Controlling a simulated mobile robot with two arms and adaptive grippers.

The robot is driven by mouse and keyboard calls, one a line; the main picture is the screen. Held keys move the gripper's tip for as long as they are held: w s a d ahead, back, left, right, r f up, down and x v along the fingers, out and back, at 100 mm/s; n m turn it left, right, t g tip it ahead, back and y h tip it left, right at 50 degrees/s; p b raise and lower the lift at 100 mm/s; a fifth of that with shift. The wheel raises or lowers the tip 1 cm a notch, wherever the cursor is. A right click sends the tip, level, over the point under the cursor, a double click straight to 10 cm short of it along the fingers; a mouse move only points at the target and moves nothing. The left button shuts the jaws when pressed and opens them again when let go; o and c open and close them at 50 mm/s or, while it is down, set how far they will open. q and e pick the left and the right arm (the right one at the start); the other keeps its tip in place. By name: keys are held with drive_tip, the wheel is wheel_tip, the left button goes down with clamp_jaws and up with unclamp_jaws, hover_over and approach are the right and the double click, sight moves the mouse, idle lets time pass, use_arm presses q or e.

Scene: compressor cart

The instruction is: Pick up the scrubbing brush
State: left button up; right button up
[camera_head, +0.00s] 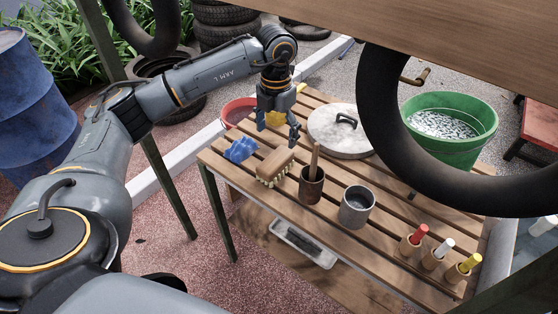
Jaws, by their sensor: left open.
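The scrubbing brush (275,163) has a brown wooden block and pale bristles. It lies on the slatted wooden table (330,240), bristles down, between a blue crumpled cloth (241,150) and a dark brown cup (311,187). My left gripper (278,131) is open and points down, just above and behind the brush, apart from it in the picture. A yellow piece (275,119) shows between its fingers; I cannot tell whether it lies on the table behind. My right gripper is out of view.
A wooden handle stands in the brown cup, close to the brush. A black hanging tube (378,120) and a wooden beam (440,35) block the upper right.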

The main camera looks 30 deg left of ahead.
sight(275, 159)
use_arm(q)
wheel_tip(275, 159, down, 5)
drive_tip(key=shift+s+r, duration=0.1)
drive_tip(key=shift+r, duration=0.1)
drive_tip(key=shift+f, duration=0.5)
wheel_tip(275, 159, down, 4)
drive_tip(key=shift+s+f+p, duration=0.15)
drive_tip(key=shift+f+p, duration=0.1)
drive_tip(key=shift+p, duration=0.45)
drive_tip(key=shift+f, duration=0.3)
drive_tip(key=shift+c, duration=0.4)
drive_tip(key=c, duration=1.2)
wheel_tip(275, 159, up, 10)
drive_tip(key=shift+r+b, duration=0.1)
drive_tip(key=shift+b, duration=0.45)
drive_tip(key=o, duration=0.6)
drive_tip(key=c, duration=0.4)
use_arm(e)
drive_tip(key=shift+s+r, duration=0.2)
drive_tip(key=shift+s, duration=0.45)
